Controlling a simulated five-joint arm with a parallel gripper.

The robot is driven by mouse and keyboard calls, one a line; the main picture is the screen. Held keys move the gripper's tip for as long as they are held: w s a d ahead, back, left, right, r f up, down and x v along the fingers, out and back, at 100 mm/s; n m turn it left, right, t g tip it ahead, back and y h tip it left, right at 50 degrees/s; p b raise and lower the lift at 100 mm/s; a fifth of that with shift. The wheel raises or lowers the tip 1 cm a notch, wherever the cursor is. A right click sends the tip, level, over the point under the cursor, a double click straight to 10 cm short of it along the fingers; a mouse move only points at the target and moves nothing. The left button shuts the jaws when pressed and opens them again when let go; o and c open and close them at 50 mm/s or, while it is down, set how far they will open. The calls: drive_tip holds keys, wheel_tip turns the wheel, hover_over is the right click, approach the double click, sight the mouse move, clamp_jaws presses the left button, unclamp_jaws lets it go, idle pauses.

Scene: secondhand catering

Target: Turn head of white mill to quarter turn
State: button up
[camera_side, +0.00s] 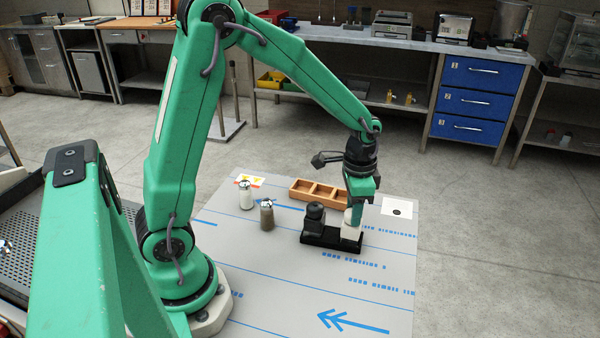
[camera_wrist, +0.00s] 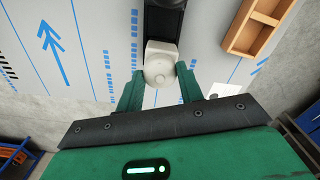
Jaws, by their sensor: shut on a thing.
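The white mill (camera_side: 350,228) stands upright at the right end of a black stand (camera_side: 318,238) on the table. Its round pale head shows from above in the wrist view (camera_wrist: 159,66). A black mill (camera_side: 314,218) stands at the left end of the same stand. My gripper (camera_side: 357,205) points down over the white mill. In the wrist view its two green fingers (camera_wrist: 159,82) lie on either side of the head and are shut on it. The side view hides part of the head behind the fingers. I cannot tell how far the head is turned.
An empty wooden divided tray (camera_side: 319,193) lies behind the mills. A white-topped shaker (camera_side: 246,195) and a brown one (camera_side: 267,215) stand to the left. A white card with a black dot (camera_side: 397,207) lies to the right. The front of the table is clear.

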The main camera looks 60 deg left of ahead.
drive_tip(key=shift+m, duration=0.6)
drive_tip(key=o, duration=1)
drive_tip(key=shift+r, duration=0.1)
drive_tip(key=shift+r, duration=3.85)
